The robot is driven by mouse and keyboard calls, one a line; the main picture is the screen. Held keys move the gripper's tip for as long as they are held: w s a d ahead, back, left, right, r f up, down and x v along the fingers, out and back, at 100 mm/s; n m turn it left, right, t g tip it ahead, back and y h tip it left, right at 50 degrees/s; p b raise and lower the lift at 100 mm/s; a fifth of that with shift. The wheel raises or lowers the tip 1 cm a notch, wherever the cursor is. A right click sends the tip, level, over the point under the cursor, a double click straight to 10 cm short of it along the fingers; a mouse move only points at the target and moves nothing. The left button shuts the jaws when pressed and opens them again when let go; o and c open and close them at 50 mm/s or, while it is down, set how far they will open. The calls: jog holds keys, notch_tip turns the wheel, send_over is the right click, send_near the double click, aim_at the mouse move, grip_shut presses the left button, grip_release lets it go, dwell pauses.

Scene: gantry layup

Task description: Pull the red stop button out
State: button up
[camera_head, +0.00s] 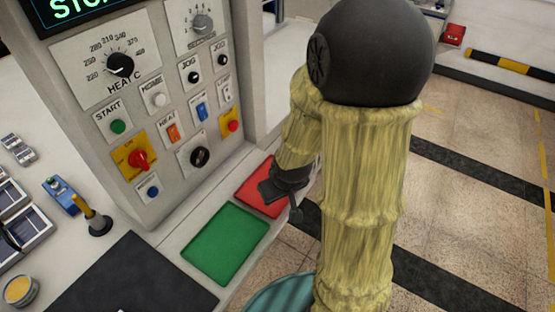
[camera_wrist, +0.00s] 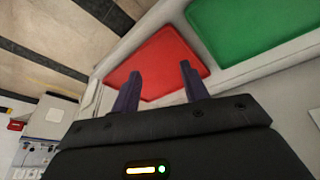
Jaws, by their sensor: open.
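The grey control panel (camera_head: 176,110) stands at the left in the head view. A small red button on a yellow plate (camera_head: 233,126) sits at the panel's right side. A larger red knob on a yellow plate (camera_head: 138,159) sits lower left; its plate seems to read ON. I cannot read a stop label on either. My gripper (camera_head: 281,203) is open and empty, below and to the right of the small red button, over the red tray. In the wrist view my gripper's two fingers (camera_wrist: 160,72) stand apart in front of the red tray, with neither button in view.
The red tray (camera_head: 253,196) and the green tray (camera_head: 225,244) lie on the ledge before the panel. Other buttons, switches and dials crowd the panel. A yellow-handled lever (camera_head: 92,216) and a blue part (camera_head: 60,194) are at the left. Open floor lies to the right.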

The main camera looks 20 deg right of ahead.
jog(key=w+f, duration=0.1)
jog(key=w+f+t+y, duration=0.1)
jog(key=f, duration=0.1)
jog(key=w+d+f+n+t+y+p, duration=0.1)
jog(key=shift+w+f, duration=0.3)
jog(key=shift+w, duration=0.1)
jog(key=w+t+y, duration=0.2)
jog(key=shift+w+a+f+t+y+p, duration=0.2)
jog(key=shift+a+t+y+p, duration=0.1)
jog(key=shift+a, duration=0.1)
jog(key=r+t, duration=0.1)
jog(key=w+r+m+t+y, duration=0.1)
jog(key=t, duration=0.1)
jog(key=w+r+t+y, duration=0.1)
jog(key=r, duration=0.1)
jog(key=shift+d+m+t+p, duration=0.3)
jog(key=shift+d+t+p, duration=0.05)
jog(key=shift+t+p, duration=0.05)
jog(key=r+t, duration=0.1)
jog(key=d+r+m+t, duration=0.1)
jog(key=d+r+t, duration=0.1)
jog(key=r, duration=0.1)
jog(key=shift+m, duration=0.4)
jog(key=shift+w+f, duration=0.1)
jog(key=shift+w, duration=0.05)
jog(key=p, duration=0.3)
send_near(235, 128)
jog(key=x, duration=0.8)
jog(key=shift+w, duration=0.25)
